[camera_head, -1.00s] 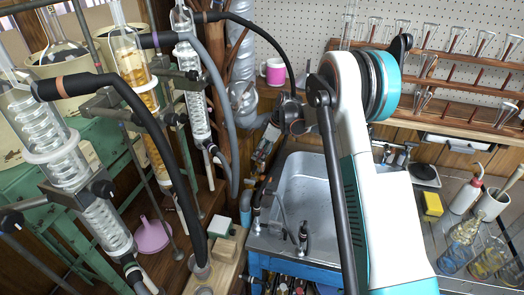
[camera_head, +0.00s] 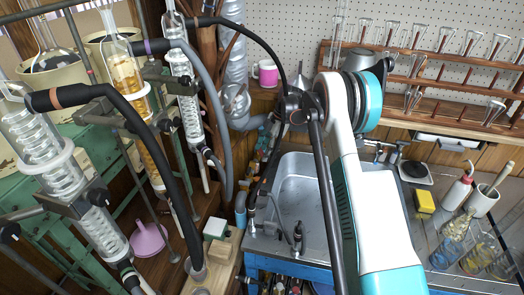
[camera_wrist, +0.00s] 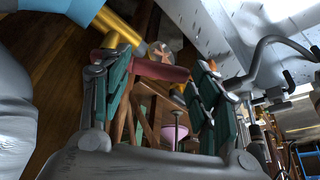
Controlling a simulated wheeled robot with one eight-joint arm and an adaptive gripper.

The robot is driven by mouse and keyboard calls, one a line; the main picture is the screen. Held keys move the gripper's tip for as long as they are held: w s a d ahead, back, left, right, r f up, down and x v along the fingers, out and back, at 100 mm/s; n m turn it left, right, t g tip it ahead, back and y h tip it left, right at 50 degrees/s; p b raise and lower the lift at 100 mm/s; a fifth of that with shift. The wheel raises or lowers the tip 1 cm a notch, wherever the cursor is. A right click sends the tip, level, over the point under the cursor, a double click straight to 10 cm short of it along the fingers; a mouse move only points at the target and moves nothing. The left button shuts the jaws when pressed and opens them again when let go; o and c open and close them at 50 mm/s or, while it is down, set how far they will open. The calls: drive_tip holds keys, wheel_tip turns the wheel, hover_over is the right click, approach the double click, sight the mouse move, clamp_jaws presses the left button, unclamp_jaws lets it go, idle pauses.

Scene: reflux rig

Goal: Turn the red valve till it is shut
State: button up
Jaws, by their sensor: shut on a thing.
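In the wrist view, the red valve (camera_wrist: 160,71) shows as a flat red handle lying across the space between my fingertips. My gripper (camera_wrist: 153,76) has its two green-padded fingers on either side of the handle and is shut on it. The left finger overlaps the handle's left end; the right finger is at its right end. A yellow pipe (camera_wrist: 118,27) runs just behind the handle at the upper left. In the head view I cannot make out the valve, and my gripper is not clearly visible behind my arm.
The steel sink (camera_head: 300,185) is beside my arm in the head view. Glass condensers (camera_head: 45,150) with dark hoses (camera_head: 165,140) crowd the left. A pink mug (camera_head: 265,73) stands on the back ledge. A yellow sponge (camera_head: 424,201) and bottles line the right counter.

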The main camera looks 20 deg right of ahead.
drive_tip(key=shift+w+d+n+g, duration=0.2)
drive_tip(key=shift+d+n+g, duration=0.3)
drive_tip(key=shift+n, duration=0.5)
drive_tip(key=shift+d, duration=0.1)
drive_tip(key=o, duration=1.5)
